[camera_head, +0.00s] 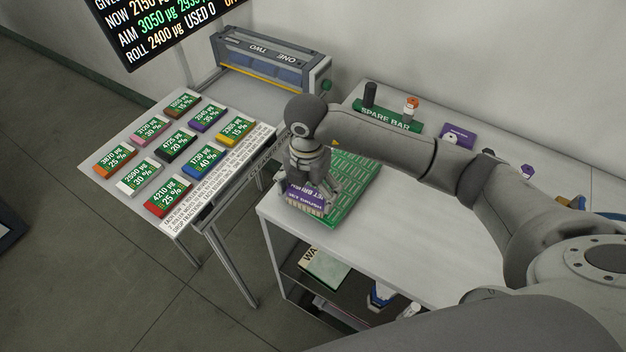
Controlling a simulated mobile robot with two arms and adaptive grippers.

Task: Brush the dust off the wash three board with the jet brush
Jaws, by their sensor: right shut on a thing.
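My right gripper (312,187) is shut on the jet brush (306,199), a block with a purple label and pale bristles below. The gripper points down and holds the brush at the near left part of a green board (351,183) lying on the white table. The brush is over or on the board; I cannot tell whether the bristles touch it. The arm and gripper hide part of the board, and no name or dust on it can be made out. My left gripper is out of view.
A green spare bar (388,116) lies at the table's back, with a purple-labelled item (457,137) to its right. The left table (121,120) holds several coloured labelled blocks. A roller machine (272,66) stands behind. A shelf below holds a box marked "WA" (325,267).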

